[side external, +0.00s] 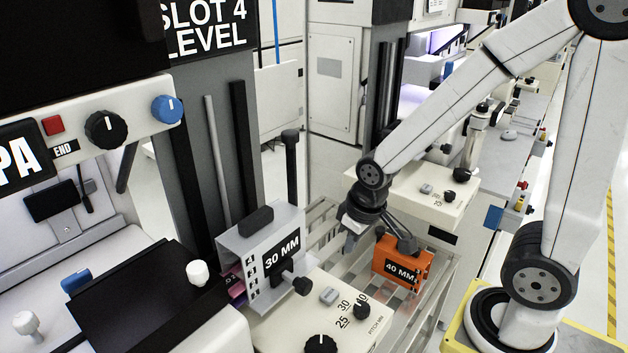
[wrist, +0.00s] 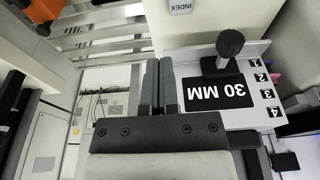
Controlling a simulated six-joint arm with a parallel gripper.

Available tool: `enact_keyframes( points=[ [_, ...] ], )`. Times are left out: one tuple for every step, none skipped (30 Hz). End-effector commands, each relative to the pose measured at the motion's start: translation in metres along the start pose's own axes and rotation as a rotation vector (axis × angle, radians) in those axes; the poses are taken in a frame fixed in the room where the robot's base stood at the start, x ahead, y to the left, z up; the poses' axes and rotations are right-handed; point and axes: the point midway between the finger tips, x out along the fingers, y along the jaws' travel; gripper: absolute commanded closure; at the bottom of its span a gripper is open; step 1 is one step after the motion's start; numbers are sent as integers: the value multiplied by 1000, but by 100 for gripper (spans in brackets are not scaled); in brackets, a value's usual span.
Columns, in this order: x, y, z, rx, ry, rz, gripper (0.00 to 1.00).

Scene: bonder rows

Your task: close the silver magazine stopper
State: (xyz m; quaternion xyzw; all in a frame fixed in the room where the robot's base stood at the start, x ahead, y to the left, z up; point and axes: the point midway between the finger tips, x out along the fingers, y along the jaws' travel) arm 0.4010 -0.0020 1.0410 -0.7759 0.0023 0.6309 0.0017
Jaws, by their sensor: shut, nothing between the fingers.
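The silver magazine (side external: 262,262), labelled 30 MM, stands upright at the lower centre of the side view. It also shows in the wrist view (wrist: 195,58), upside down. Its stopper (side external: 298,284) is a black knob on a short arm at the front face. In the wrist view the stopper (wrist: 229,48) juts out beside the label. I cannot tell whether it is fully open or partly turned. My gripper (side external: 349,246) is shut and empty, to the right of the silver magazine. In the wrist view the fingertips (wrist: 158,66) lie beside the magazine's edge, apart from the stopper.
An orange magazine (side external: 402,264), labelled 40 MM, stands right of my gripper; its corner shows in the wrist view (wrist: 36,30). A cream control panel (side external: 330,318) with knobs and an INDEX button (wrist: 181,6) lies in front. Metal rails (side external: 322,228) run behind the gripper.

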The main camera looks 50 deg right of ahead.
Motion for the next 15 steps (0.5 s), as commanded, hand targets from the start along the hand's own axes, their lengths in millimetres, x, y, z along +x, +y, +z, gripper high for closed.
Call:
enact_keyframes(
  points=[
    [-3,1,-6,3,-10,1,100],
    [-5,2,-10,5,-20,1,100],
    [-8,3,-16,8,-34,2,100],
    [-11,4,-20,11,-46,2,100],
    [-14,6,-25,14,-59,3,100],
    [-18,8,-31,18,-76,4,100],
    [-22,9,-37,21,-90,4,100],
    [-26,11,-42,25,-105,4,100],
    [-32,13,-48,29,-127,5,100],
    [-37,14,-54,32,-142,5,100],
    [-42,16,-59,36,-157,5,100],
    [-48,18,-65,40,-179,5,100],
    [-53,20,-70,44,-194,5,100],
    [-58,22,-74,48,-209,4,100],
    [-66,24,-79,52,-230,4,100]
  ],
)
